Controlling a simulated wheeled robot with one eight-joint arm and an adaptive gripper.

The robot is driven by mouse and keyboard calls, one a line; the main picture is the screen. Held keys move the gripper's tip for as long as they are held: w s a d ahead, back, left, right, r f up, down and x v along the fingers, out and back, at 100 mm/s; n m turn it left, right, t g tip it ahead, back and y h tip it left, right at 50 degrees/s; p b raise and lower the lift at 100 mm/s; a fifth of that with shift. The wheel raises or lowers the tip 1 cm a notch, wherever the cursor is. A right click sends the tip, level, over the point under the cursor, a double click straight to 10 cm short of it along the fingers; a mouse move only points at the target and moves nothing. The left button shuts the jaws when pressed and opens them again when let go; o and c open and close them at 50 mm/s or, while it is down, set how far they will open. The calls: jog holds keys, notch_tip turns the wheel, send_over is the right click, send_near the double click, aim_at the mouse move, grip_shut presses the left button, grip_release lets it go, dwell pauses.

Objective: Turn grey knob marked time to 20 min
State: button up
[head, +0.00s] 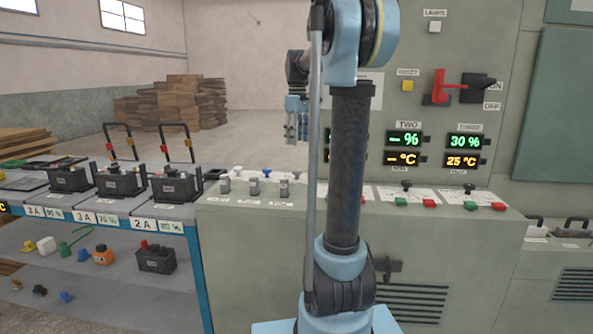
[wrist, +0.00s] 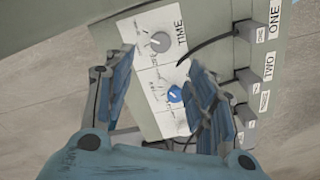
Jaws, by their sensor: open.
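The grey round knob (wrist: 160,41) sits on a white plate beside the word TIME in the wrist view. A pale pointer line shows on it, but the scale marks around it are too small to read. My gripper (wrist: 162,62) is open and empty, with its two blue fingers apart over the panel. The knob appears just beyond the fingertips, nearer the left one, with no visible contact. In the head view my gripper (head: 297,138) hangs fingers down above the console; small knobs lie below, but I cannot tell which is the time knob.
A blue knob (wrist: 175,93) lies near the grey one. Blocks labelled ONE (wrist: 245,29) and TWO (wrist: 249,76) line the panel's right, with a dark curved cable between. Battery units (head: 120,180) stand on the rack at left. A red-handled switch (head: 438,87) is on the cabinet.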

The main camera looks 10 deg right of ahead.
aim_at(297, 170)
notch_tip(297, 170, down, 12)
jog(key=shift+f, duration=0.15)
dwell(0.3)
jog(key=c, duration=1.1)
